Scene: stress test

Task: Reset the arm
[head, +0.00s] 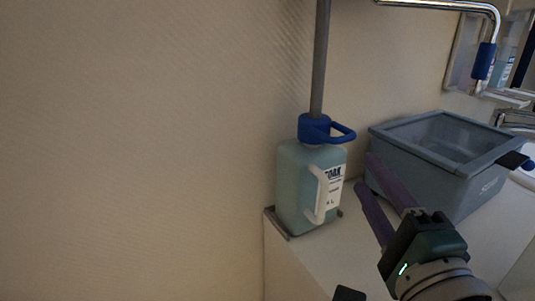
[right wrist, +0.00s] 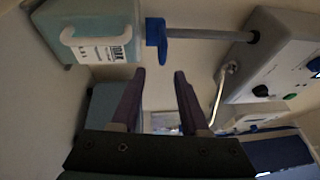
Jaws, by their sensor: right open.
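My right gripper (head: 366,180) reaches in from the lower right of the head view, over the white counter. Its two purple fingers are apart and nothing is between them. It also shows in the right wrist view (right wrist: 159,76), with the fingers spread and empty. A pale green jug (head: 296,190) with a white handle and blue cap stands just left of the fingertips, apart from them as far as I can tell. The jug also appears at the top left of the right wrist view (right wrist: 95,22). My left gripper is not in view.
A grey-blue bin (head: 400,163) with a clear lid stands right of the jug on the white counter (head: 325,262). A grey pipe (head: 320,60) rises from the cap (head: 314,129). A chrome rail (head: 440,5) is at upper right. A control box (right wrist: 285,60) shows in the right wrist view.

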